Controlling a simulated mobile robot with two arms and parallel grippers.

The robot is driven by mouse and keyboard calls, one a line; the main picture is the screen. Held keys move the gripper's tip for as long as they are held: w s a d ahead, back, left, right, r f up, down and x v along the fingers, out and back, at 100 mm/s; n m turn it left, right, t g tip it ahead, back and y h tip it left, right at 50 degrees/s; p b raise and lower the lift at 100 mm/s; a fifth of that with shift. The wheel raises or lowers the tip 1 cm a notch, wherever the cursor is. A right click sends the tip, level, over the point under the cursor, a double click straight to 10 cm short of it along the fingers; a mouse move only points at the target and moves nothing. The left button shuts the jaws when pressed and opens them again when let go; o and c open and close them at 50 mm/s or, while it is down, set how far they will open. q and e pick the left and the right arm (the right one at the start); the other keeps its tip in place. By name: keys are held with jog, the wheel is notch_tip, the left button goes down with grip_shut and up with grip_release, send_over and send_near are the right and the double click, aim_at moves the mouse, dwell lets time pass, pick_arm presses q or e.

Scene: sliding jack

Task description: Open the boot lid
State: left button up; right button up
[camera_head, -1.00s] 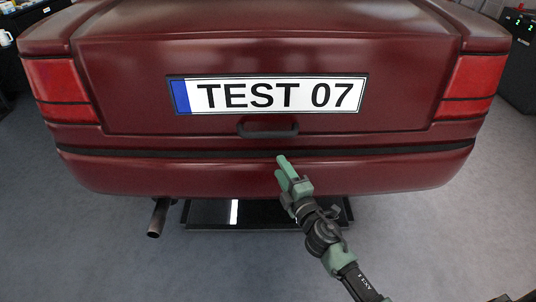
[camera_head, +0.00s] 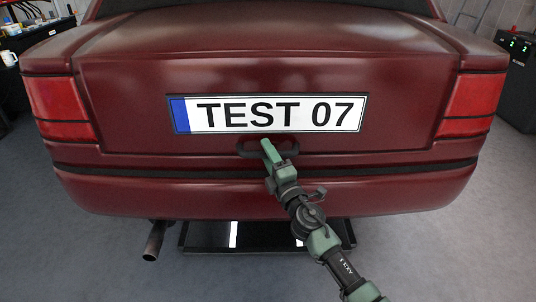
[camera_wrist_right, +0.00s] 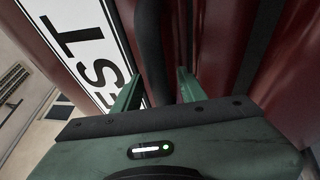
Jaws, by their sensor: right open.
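The dark red boot lid (camera_head: 125,110) is shut on the back of the car. Its dark handle (camera_head: 248,152) sits below the number plate, partly covered by my gripper. My right gripper (camera_head: 268,150) is open at the handle, its green fingers pointing up at the lid. In the right wrist view the handle bar (camera_wrist_right: 150,45) runs between the two open fingers (camera_wrist_right: 159,74). I cannot tell whether either finger touches the bar. My left gripper is not in view.
The number plate (camera_head: 275,113) reads TEST 07. The bumper (camera_head: 150,195) sticks out below the lid, with an exhaust pipe (camera_head: 153,240) under its left side. A dark flat platform (camera_head: 205,237) lies under the car. Grey floor is clear on both sides.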

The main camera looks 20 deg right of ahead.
grip_shut()
dwell(1.4)
